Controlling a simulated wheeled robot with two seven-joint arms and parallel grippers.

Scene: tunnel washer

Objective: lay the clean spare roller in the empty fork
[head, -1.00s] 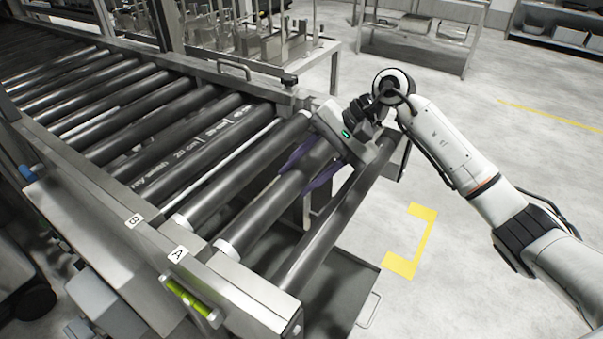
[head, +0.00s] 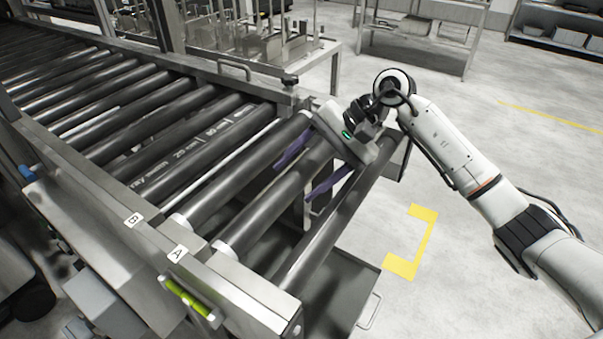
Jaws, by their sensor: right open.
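A dark roller with a pale end collar (head: 262,215) lies across the conveyor by the label A (head: 178,253), its near end at the side rail. I take it to be the spare roller. It looks seated level with its neighbours, but its far end is hidden behind my right gripper. My right gripper (head: 303,174) is open, its two purple fingers apart on either side of this roller; I cannot tell whether they touch it. No empty fork shows clearly. My left gripper is out of view.
Another dark roller (head: 245,170) lies just left, and an end roller (head: 335,225) just right, close to the fingers. A green level vial (head: 188,298) sits on the near rail. A grey tray (head: 350,290) is below. Open floor lies to the right.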

